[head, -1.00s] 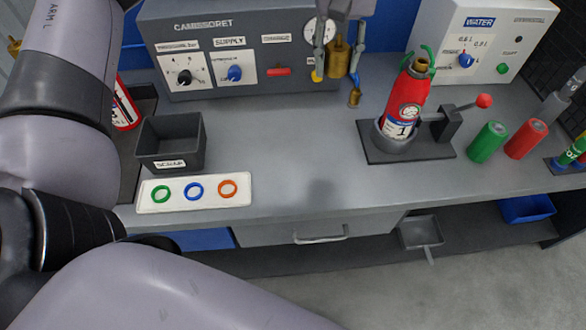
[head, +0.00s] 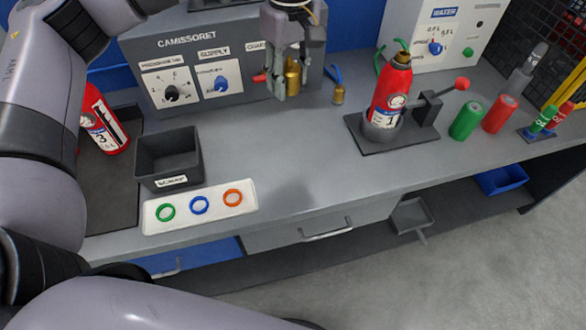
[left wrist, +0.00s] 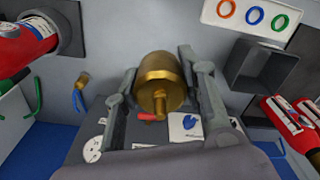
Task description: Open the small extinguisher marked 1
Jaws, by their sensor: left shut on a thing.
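The small red extinguisher marked 1 (head: 388,92) stands upright in a clamp holder (head: 362,140) with a red-knobbed lever (head: 428,105). A brass neck (head: 402,58) shows at its top, with green loops beside it. My left gripper (head: 290,92) is left of it, in front of the grey panel, shut on a brass cylindrical piece (head: 293,74). In the left wrist view the brass piece (left wrist: 160,80) sits between the two fingers, and the red extinguisher (left wrist: 28,42) is at the upper left. My right gripper is not in view.
A black bin (head: 168,155) and a white tray with green, blue and orange rings (head: 150,228) are at front left. Extinguisher 3 (head: 103,120) stands far left. A small brass part (head: 338,95), green (head: 467,120) and red (head: 500,113) cylinders are on the bench. Mid-bench is clear.

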